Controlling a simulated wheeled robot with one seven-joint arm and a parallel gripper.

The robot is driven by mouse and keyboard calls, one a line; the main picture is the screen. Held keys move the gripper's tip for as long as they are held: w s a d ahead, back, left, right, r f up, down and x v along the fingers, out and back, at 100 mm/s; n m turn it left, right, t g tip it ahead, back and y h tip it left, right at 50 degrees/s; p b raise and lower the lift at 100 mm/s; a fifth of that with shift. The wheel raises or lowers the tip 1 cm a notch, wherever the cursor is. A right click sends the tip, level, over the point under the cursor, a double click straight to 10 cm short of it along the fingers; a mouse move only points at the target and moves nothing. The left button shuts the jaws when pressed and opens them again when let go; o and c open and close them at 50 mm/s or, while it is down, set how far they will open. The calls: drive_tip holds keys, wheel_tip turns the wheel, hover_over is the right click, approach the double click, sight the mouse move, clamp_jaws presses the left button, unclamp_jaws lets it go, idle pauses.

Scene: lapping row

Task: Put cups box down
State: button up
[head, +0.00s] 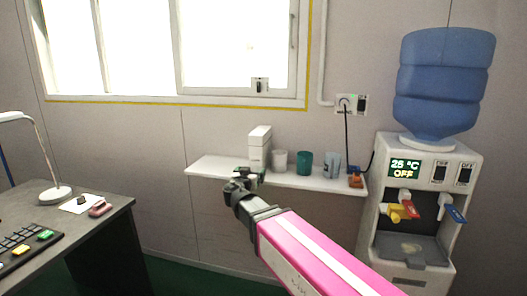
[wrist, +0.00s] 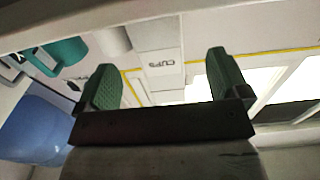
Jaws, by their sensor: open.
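The cups box (head: 259,148) is a tall white box standing upright on the white wall shelf (head: 215,170), towards its left part. In the wrist view the box (wrist: 160,82) shows tilted, with the word CUPS on it. My gripper (head: 243,180) is at the front edge of the shelf, just in front of the box. Its two green fingers are spread apart in the wrist view (wrist: 162,72), with the box seen between them and clear gaps on both sides. No finger appears to touch the box. My gripper hides the shelf just below the box.
A pale cup (head: 280,161), a teal cup (head: 305,163) and a grey-blue mug (head: 331,165) stand right of the box. A small orange-brown item (head: 355,181) lies at the shelf's right end. The water dispenser (head: 420,200) stands right; a dark desk (head: 100,225) left. The shelf's left end is bare.

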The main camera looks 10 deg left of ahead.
sight(258, 163)
drive_tip(key=w, duration=0.3)
drive_tip(key=w+d, duration=0.1)
drive_tip(key=w, duration=0.5)
drive_tip(key=shift+w+d+r, duration=0.15)
drive_tip(key=shift+d+r, duration=0.05)
drive_tip(key=shift+d, duration=0.1)
drive_tip(key=c, duration=1.2)
drive_tip(key=shift+r, duration=0.1)
